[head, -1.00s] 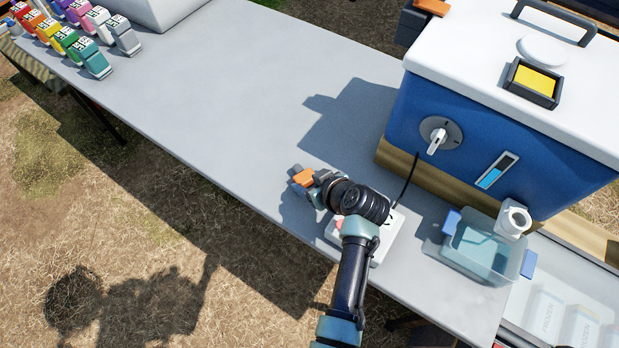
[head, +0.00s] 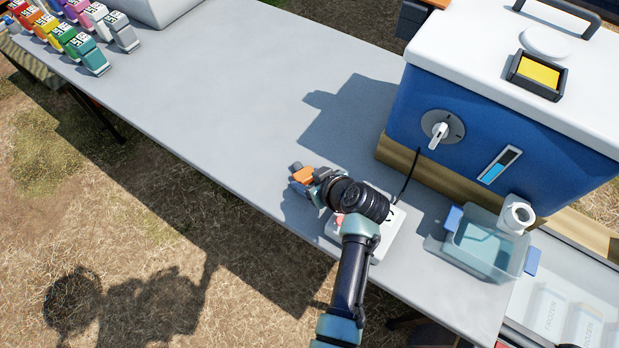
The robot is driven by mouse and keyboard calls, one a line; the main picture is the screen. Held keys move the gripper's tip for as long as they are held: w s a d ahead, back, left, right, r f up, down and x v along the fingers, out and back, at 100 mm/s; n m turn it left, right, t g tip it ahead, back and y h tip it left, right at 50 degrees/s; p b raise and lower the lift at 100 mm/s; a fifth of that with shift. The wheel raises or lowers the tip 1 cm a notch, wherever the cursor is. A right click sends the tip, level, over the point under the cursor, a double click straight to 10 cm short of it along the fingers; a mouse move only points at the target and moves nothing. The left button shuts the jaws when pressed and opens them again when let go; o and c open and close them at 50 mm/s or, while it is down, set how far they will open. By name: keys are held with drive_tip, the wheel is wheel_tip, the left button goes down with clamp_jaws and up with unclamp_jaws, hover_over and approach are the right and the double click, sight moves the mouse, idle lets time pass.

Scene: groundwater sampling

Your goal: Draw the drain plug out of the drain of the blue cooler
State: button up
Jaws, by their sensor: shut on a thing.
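The blue cooler (head: 470,140) stands at the right of the table under a white lid. Its drain (head: 516,218) is a white round fitting low on the front at the right, with a dark opening facing out. My gripper (head: 301,173) is far left of the drain, above the table's front part. It is shut on a small piece, apparently the drain plug (head: 296,166); a grey end shows beside orange parts. My wrist and fingers hide most of the held piece.
A clear basin (head: 485,250) with blue side handles stands below the drain. A white box (head: 385,243) with a black cord lies under my wrist. The table's middle (head: 235,100) is clear.

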drive_tip(key=shift+s+f, duration=0.2)
drive_tip(key=shift+f, duration=0.15)
